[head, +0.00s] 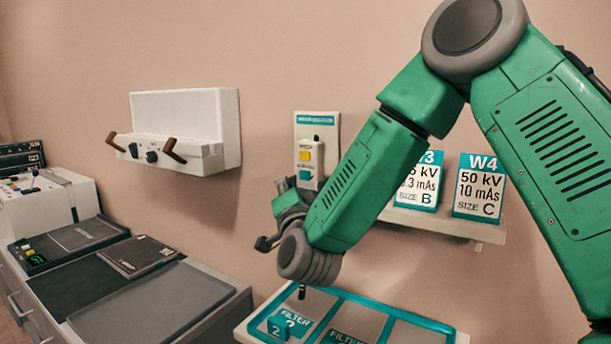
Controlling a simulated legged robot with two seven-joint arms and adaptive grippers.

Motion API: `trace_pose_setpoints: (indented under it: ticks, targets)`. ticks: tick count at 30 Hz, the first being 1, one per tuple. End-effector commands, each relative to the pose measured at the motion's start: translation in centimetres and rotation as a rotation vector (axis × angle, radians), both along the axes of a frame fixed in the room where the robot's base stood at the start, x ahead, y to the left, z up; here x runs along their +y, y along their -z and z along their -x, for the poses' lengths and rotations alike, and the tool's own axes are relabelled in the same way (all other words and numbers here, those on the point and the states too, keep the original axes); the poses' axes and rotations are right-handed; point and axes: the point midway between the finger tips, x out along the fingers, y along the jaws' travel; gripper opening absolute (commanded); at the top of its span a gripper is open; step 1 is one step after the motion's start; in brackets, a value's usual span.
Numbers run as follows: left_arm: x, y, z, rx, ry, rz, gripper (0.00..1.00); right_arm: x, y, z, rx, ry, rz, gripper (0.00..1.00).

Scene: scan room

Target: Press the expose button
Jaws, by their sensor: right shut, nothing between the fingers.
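A pale wall panel (330,130) with a teal header holds a white control unit. I cannot read which is the expose button. My right arm comes in from the upper right and crosses in front of the panel's lower right. My right gripper (283,187) is shut and empty, beside the lower left of the panel. Its fingertips are small and partly hidden, so contact with the panel cannot be told. My left gripper is not in view.
A shelf (450,222) with cards, including W4 (480,187), is behind my right arm. A teal-edged filter tray (372,304) lies below. A white wall unit (187,115) with brown handles and a counter with a console (45,200) are left.

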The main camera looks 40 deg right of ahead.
Motion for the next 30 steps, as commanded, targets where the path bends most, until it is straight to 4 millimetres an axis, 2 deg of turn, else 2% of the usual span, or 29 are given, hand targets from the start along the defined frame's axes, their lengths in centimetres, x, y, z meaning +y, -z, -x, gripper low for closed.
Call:
trace_pose_setpoints:
  ticks: [6,12,30]
  targets:
    - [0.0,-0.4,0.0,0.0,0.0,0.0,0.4,-2.6,0.0,-1.1,0.0,0.001,-0.001,0.0]
    - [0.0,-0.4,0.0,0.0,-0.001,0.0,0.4,-4.1,0.1,-1.7,0.001,-0.001,-0.001,0.0]
    - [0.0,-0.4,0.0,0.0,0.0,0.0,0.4,-4.2,0.0,-1.8,0.001,-0.002,0.0,0.0]
